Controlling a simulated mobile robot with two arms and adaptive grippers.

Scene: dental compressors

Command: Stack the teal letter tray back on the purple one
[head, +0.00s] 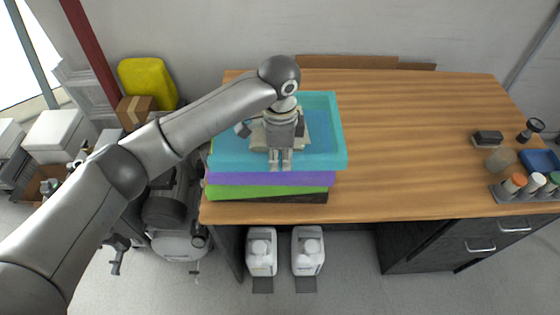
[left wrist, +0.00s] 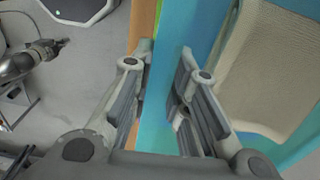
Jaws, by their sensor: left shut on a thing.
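The teal letter tray (head: 328,150) is at the top of a pile at the table's left end, with a beige item (head: 294,125) inside. Directly below it shows the purple tray (head: 270,178). The teal tray's right end reaches slightly past the purple one; I cannot tell whether they touch all round. My left gripper (head: 280,165) is shut on the teal tray's front wall, pointing down. In the left wrist view, the fingers (left wrist: 167,58) stand on either side of the teal wall (left wrist: 172,95). The arm hides part of the teal tray. My right gripper is not in view.
A green tray (head: 265,191) lies under the purple one, with a dark layer below. The wooden table (head: 420,140) is clear in the middle. Small jars (head: 514,183), a dark block (head: 487,138) and a blue tray (head: 541,161) stand at the right end.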

